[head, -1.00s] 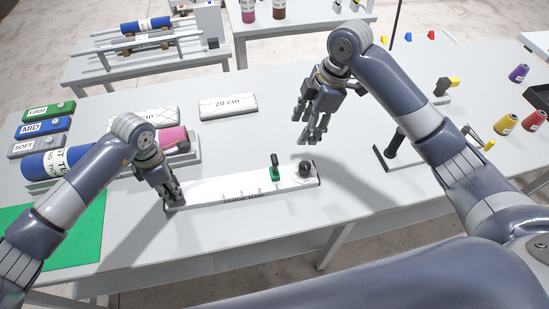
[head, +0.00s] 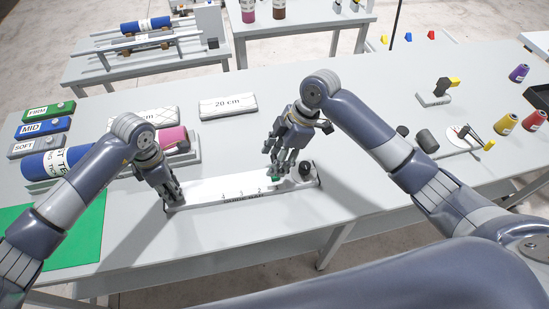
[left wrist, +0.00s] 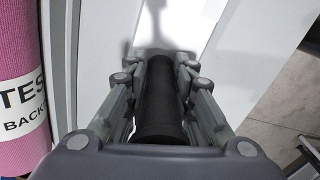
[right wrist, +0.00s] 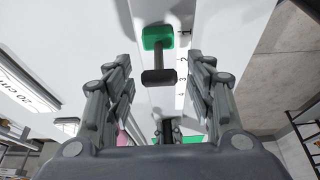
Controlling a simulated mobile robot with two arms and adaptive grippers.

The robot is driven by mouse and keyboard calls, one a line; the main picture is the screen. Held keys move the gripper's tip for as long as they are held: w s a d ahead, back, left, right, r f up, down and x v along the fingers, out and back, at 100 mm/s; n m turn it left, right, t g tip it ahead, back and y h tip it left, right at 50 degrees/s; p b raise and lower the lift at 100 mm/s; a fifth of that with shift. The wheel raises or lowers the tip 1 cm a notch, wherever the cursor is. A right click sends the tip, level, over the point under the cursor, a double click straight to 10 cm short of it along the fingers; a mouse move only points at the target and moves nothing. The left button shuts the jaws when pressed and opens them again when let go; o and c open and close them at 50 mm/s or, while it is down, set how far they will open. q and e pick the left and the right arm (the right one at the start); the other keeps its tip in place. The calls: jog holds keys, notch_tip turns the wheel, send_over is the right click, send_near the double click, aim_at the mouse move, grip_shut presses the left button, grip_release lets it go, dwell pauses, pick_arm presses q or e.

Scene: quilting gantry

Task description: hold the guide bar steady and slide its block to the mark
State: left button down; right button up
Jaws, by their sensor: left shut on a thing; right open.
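The white guide bar (head: 215,190) lies on the table with a row of printed numbers along it. My left gripper (head: 172,198) is at its left end, shut on a black upright handle (left wrist: 158,95). The green block (head: 274,181) sits near the bar's right end, partly hidden by my right gripper (head: 279,168) in the head view. In the right wrist view the green block (right wrist: 157,38) has a black stem with a thick end, seen between and just beyond my open fingers. I cannot see the fingers touching it. The numbers 2 and 3 show beside the stem.
A black round knob (head: 306,167) stands at the bar's right end, close to my right gripper. A 20 cm block (head: 228,105) lies behind the bar. A pink roll (head: 172,138) is behind my left gripper. Bare table lies right of the bar.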

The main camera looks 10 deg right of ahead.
pick_arm(q)
jog(key=shift+s+f, duration=0.2)
jog(key=shift+f, duration=0.1)
pick_arm(e)
jog(key=shift+a+f, duration=0.2)
jog(key=shift+f, duration=0.35)
grip_shut()
jog(key=a, duration=1)
jog(key=shift+w+a, duration=0.1)
jog(key=shift+w, duration=0.05)
grip_release()
